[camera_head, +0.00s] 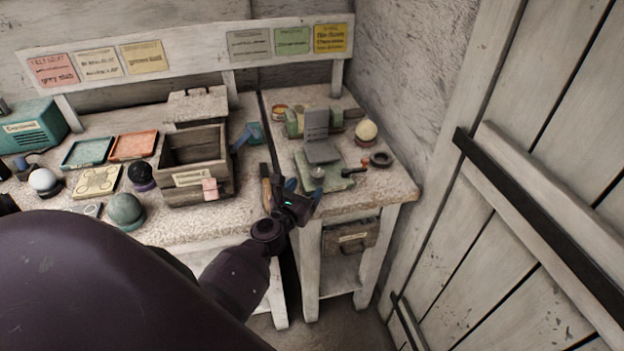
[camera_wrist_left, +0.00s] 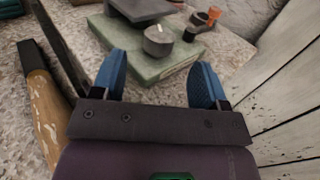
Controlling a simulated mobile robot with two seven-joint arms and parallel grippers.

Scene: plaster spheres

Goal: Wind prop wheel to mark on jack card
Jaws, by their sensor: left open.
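A jack-like device with a green base (camera_head: 335,181) and a grey upright plate (camera_head: 316,125) stands on the right bench. A small grey round knob (camera_head: 317,171), perhaps the prop wheel, sits at its near side; it also shows in the left wrist view (camera_wrist_left: 158,40). My left gripper (camera_head: 304,190) is open and empty at the bench's near left edge. In the left wrist view its blue fingers (camera_wrist_left: 155,75) are spread, with the knob beyond and between them, apart from both. Several cards hang behind, including a green one (camera_head: 292,41); I cannot tell which is the jack card. My right gripper is not in view.
A wood-handled tool (camera_wrist_left: 42,105) lies left of my left gripper. A cream ball (camera_head: 366,131) and a dark ring (camera_head: 381,159) are right of the jack. An open wooden box (camera_head: 193,188) stands on the left bench. A plank door (camera_head: 510,200) bounds the right.

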